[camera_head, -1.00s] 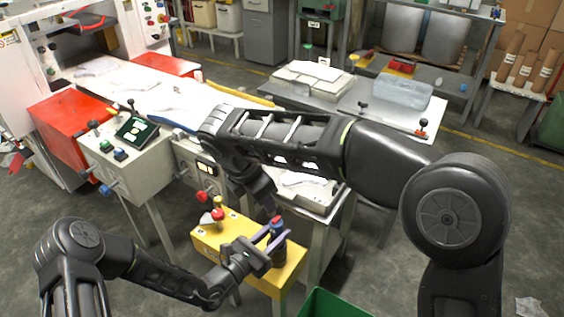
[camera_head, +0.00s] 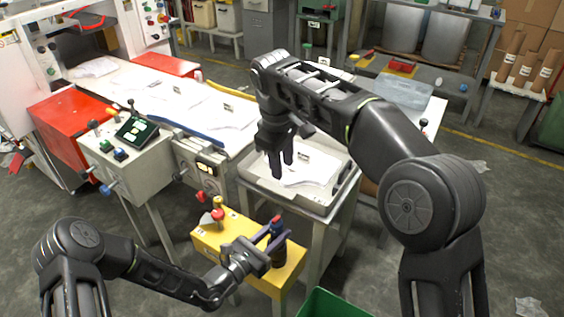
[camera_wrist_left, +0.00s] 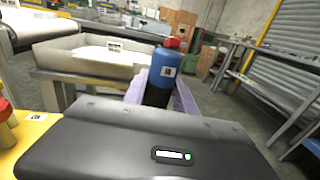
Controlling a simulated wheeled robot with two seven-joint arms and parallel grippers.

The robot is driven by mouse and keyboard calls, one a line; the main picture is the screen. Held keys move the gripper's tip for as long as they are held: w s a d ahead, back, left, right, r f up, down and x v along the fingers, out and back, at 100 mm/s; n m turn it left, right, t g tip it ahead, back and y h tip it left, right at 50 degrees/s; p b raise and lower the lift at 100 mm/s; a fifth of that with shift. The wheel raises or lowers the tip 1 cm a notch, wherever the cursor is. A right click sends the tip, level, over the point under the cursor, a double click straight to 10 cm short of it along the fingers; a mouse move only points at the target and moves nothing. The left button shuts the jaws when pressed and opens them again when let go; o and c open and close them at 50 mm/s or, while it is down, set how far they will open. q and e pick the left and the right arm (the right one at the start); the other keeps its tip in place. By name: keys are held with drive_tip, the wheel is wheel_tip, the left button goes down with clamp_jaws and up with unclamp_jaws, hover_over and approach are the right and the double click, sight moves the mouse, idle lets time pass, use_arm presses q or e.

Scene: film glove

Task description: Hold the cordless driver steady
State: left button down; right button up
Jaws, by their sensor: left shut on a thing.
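The thing in my left gripper (camera_head: 268,243) is an upright cylinder with a blue upper part, a black lower part and a red top; I take it as the cordless driver (camera_head: 279,253). It stands at the right end of a yellow bench (camera_head: 212,240). In the left wrist view the cordless driver (camera_wrist_left: 166,68) shows between the pale purple fingers, its lower end hidden behind the gripper body. My right gripper (camera_head: 281,165) hangs, fingers down and apart with nothing between them, over a tray (camera_head: 322,209) with a clear film piece.
A grey control box (camera_head: 135,155) and a white conveyor (camera_head: 185,100) lie behind. A green bin (camera_head: 330,303) is at the bottom edge.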

use_arm(q)
drive_tip(key=shift+s+f, duration=0.1)
drive_tip(key=shift+f, duration=0.1)
drive_tip(key=c, duration=1.4)
unclamp_jaws()
drive_tip(key=o, duration=0.5)
drive_tip(key=shift+r, duration=0.15)
drive_tip(key=shift+a, duration=0.1)
drive_tip(key=v, duration=1.1)
drive_tip(key=shift+s+a, duration=0.25)
drive_tip(key=shift+s, duration=0.05)
